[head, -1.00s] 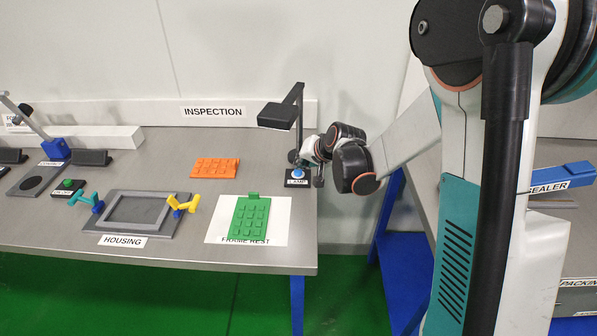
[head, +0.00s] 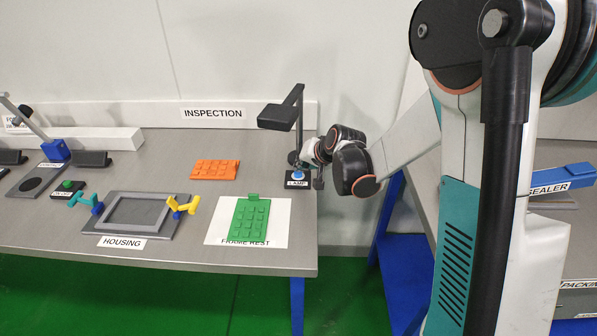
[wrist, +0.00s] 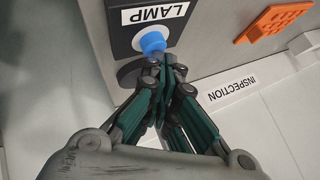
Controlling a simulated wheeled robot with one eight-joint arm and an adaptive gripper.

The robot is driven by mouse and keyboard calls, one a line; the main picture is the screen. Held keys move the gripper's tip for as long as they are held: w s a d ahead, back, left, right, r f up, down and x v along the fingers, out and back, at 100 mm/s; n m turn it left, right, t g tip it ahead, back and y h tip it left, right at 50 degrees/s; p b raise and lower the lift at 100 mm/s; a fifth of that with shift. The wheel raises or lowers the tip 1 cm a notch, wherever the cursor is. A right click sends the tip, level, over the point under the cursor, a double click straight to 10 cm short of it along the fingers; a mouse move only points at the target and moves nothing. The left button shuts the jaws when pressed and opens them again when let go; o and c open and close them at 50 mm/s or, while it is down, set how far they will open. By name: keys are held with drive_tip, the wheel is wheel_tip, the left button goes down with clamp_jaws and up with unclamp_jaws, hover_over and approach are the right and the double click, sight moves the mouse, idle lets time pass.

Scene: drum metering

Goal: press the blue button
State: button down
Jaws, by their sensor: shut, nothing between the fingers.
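The blue button (wrist: 151,42) sits on a dark box labelled LAMP in the wrist view. In the head view the blue button (head: 298,174) is small, at the right end of the bench below the lamp. My gripper (wrist: 163,62) is shut and empty, its fingertips right at the button's edge in the wrist view. I cannot tell whether they touch it. In the head view my gripper (head: 306,163) is above and beside the button, partly hidden by my own wrist.
The lamp (head: 277,116) on its post stands close behind the button. An orange tray-like part (head: 215,169) and a green one (head: 249,220) lie to the left. The housing (head: 135,214) with teal and yellow clamps is further left. The bench front edge is clear.

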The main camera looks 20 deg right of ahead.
drive_tip(key=shift+r+p, duration=0.3)
drive_tip(key=shift+r, duration=0.3)
wheel_tip(320, 180, up, 6)
drive_tip(key=p, duration=0.4)
